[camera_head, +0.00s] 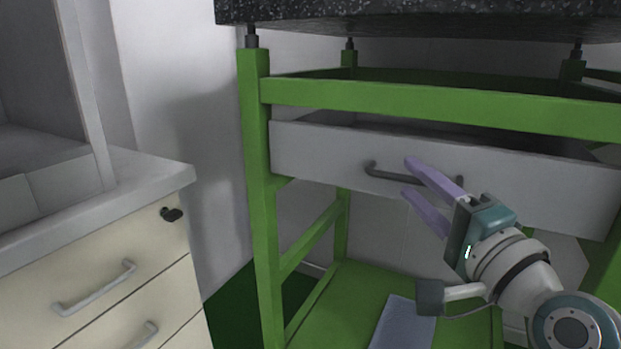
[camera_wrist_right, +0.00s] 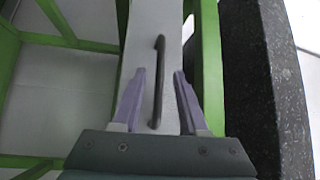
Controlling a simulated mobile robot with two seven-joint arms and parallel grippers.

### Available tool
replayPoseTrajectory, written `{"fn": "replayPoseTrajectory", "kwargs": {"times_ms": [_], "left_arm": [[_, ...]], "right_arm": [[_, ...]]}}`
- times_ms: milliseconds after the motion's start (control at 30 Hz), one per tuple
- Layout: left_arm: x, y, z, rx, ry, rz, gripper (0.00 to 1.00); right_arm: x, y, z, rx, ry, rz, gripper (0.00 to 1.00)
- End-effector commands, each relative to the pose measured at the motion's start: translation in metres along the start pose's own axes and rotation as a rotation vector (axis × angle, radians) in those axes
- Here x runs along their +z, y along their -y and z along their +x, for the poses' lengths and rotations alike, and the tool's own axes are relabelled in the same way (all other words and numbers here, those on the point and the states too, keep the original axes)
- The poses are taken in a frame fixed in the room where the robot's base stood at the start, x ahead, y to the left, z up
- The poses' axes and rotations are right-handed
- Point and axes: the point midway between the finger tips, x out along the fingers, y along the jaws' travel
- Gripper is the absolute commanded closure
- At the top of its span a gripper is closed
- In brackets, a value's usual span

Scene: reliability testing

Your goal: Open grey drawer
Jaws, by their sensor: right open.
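The grey drawer (camera_head: 315,149) sits in a green frame under a dark speckled worktop. A gap shows behind the top of its front, so it stands partly out. Its dark bar handle (camera_head: 384,174) is on the front face. My right gripper (camera_head: 407,178) is open at the handle, with its purple fingers one above and one below the bar in the head view. In the right wrist view the handle (camera_wrist_right: 158,80) runs between the two spread fingers (camera_wrist_right: 159,88); I cannot tell whether they touch it. My left gripper is not in view.
The green frame (camera_head: 255,200) has posts and rails around the drawer, with the speckled worktop (camera_head: 420,18) above. A cream cabinet (camera_head: 120,260) with light handles stands at the left. A bluish flat item (camera_head: 400,325) lies on the green lower shelf.

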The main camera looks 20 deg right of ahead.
Motion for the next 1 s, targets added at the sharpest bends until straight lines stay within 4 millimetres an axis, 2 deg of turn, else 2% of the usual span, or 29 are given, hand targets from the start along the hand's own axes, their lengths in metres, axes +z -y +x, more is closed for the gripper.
{"fn": "replayPoseTrajectory", "kwargs": {"times_ms": [200, 467, 867, 1000], "left_arm": [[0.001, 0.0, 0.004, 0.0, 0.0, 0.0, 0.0], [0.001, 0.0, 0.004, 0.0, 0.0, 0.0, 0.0], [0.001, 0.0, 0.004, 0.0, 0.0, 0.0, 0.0], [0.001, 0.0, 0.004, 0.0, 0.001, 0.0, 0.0]], "right_arm": [[0.0, -0.001, 0.019, 0.001, 0.0, 0.0, 0.57], [0.0, -0.001, 0.02, 0.002, 0.0, 0.0, 0.57], [0.0, -0.001, 0.02, 0.001, 0.0, -0.001, 1.0], [0.0, -0.001, 0.02, 0.001, 0.0, -0.001, 1.0]]}}
